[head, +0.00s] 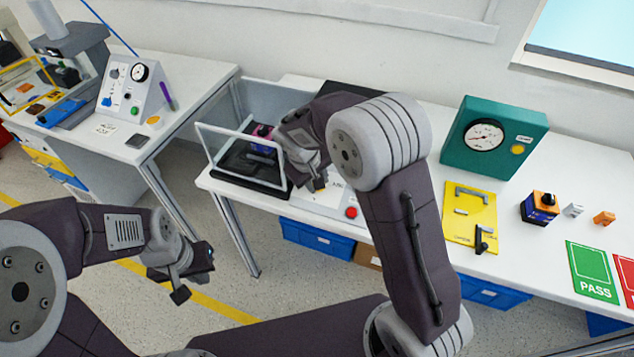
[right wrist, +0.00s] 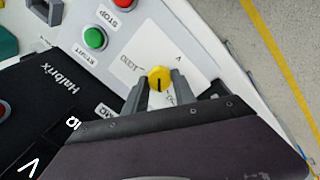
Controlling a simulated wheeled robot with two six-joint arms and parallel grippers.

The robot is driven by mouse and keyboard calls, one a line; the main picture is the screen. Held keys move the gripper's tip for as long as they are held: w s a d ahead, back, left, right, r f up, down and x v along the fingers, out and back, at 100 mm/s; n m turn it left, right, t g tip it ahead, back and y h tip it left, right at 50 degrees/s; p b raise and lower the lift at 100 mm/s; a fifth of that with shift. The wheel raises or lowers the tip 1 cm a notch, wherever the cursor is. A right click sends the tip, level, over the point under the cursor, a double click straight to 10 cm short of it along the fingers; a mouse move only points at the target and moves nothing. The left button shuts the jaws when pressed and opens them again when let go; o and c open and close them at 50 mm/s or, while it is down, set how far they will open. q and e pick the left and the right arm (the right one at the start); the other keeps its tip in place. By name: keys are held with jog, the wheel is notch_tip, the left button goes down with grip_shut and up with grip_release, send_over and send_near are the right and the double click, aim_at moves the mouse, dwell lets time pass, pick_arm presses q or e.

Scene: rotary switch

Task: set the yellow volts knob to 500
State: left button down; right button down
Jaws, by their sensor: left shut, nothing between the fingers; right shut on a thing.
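The yellow volts knob (right wrist: 160,77) sits on a white panel (right wrist: 195,42) in the right wrist view. A dark pointer line runs across its top. The "1000" mark and a "V" show beside it; the other scale marks are partly hidden by my fingers. My right gripper (right wrist: 160,90) is shut on the knob, one finger on each side. In the head view my right gripper (head: 318,184) is over the white panel (head: 330,203), and the knob is hidden there. My left gripper (head: 184,277) is shut and empty, in front of the tables.
A green START button (right wrist: 94,38) and a red STOP button (right wrist: 124,3) are near the knob. A black Halbrix unit (right wrist: 65,85) adjoins the panel. A clear-sided case (head: 243,160) stands left of my right gripper, and a teal gauge box (head: 494,138) stands to the right.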

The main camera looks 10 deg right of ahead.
jog(key=m, duration=0.4)
jog(key=shift+m+b, duration=0.3)
jog(key=shift+b, duration=0.1)
jog(key=m, duration=0.4)
jog(key=shift+d+b, duration=0.1)
jog(key=shift+b, duration=0.25)
jog(key=c, duration=1)
grip_release()
jog(key=v, duration=0.4)
jog(key=p+v, duration=0.1)
jog(key=v, duration=0.4)
jog(key=shift+w+d+r+p, duration=0.15)
jog(key=shift+w+p, duration=0.05)
jog(key=shift+p, duration=0.1)
